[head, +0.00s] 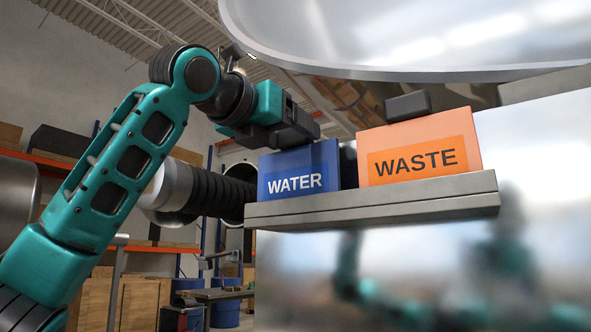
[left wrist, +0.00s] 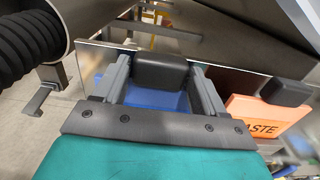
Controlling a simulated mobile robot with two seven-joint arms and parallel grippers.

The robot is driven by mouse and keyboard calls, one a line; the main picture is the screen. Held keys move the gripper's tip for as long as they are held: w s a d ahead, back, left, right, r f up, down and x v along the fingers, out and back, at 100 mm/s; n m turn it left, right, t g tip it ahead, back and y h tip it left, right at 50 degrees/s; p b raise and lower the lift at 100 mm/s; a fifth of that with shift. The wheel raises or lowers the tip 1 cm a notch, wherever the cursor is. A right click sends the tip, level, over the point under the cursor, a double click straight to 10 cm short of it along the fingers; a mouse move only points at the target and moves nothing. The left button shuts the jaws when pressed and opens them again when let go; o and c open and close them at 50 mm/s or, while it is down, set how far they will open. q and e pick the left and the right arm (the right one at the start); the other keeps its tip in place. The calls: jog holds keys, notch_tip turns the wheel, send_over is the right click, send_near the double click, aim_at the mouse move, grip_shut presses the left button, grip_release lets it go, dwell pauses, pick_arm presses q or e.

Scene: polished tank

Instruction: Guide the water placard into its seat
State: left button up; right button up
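The blue water placard (head: 298,172) stands on the grey ledge (head: 375,203), left of the orange waste placard (head: 420,145). Its lower edge meets the ledge's front lip; whether it is fully down behind the lip is hidden. My left gripper (head: 308,132) is at its top. In the left wrist view the gripper's two fingers (left wrist: 162,80) close on both sides of the water placard's black handle (left wrist: 160,70), with the blue face (left wrist: 150,98) below. In the head view that handle is hidden by the gripper. My right gripper is not in view.
A dark block (head: 348,166) shows between the two placards. The waste placard has a black handle (head: 408,105) on top. The polished tank (head: 410,280) lies behind and below the ledge, with a rounded rim (head: 400,72) overhead. A black ribbed hose (head: 225,192) is left of the ledge.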

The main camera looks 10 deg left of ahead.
pick_arm(q)
jog(key=c, duration=1.1)
jog(key=shift+o, duration=0.2)
notch_tip(320, 180, up, 10)
jog(key=p, duration=0.5)
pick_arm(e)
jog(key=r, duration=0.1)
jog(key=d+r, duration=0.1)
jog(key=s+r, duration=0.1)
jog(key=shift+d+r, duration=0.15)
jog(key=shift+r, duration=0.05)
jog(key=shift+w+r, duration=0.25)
